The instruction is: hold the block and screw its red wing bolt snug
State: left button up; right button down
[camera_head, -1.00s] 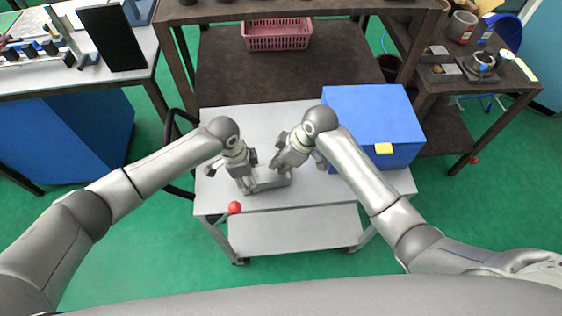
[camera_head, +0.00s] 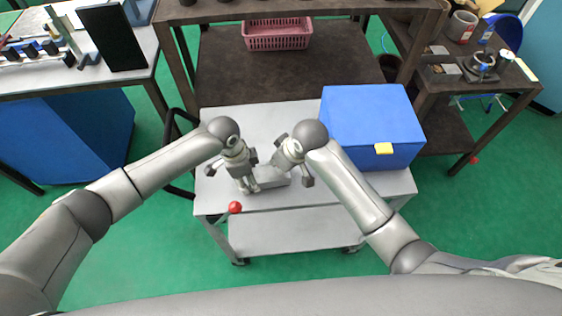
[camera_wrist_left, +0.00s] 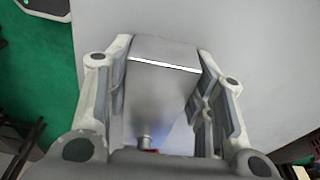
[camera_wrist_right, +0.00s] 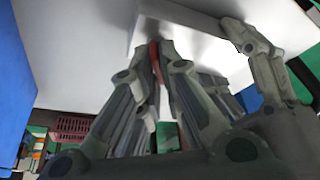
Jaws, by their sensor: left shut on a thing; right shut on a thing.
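The grey block (camera_head: 272,179) is on the cart top near its front edge. My left gripper (camera_head: 247,187) is shut on it. The left wrist view shows the block (camera_wrist_left: 163,85) between both fingers, with a short bolt shank (camera_wrist_left: 145,142) and a sliver of red at its lower end. My right gripper (camera_head: 284,168) is at the block's far side. In the right wrist view its fingers (camera_wrist_right: 156,48) are shut on the red wing bolt (camera_wrist_right: 155,60), seen edge-on beside the pale block (camera_wrist_right: 195,42). The bolt's seating depth is hidden.
A blue box (camera_head: 372,120) with a yellow tab stands on the grey cart (camera_head: 240,118), right of my right gripper. A red ball knob (camera_head: 235,207) is at the cart's front left edge. A pink basket (camera_head: 277,34) sits on the shelf behind.

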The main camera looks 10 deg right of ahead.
jog(key=shift+m+t+h, duration=0.3)
jog(key=shift+m+h, duration=0.4)
jog(key=shift+m, duration=1.2)
jog(key=c, duration=1.6)
grip_release()
jog(key=shift+r, duration=0.15)
jog(key=v, duration=1.1)
jog(key=shift+s+r, duration=0.25)
jog(key=shift+r, duration=0.05)
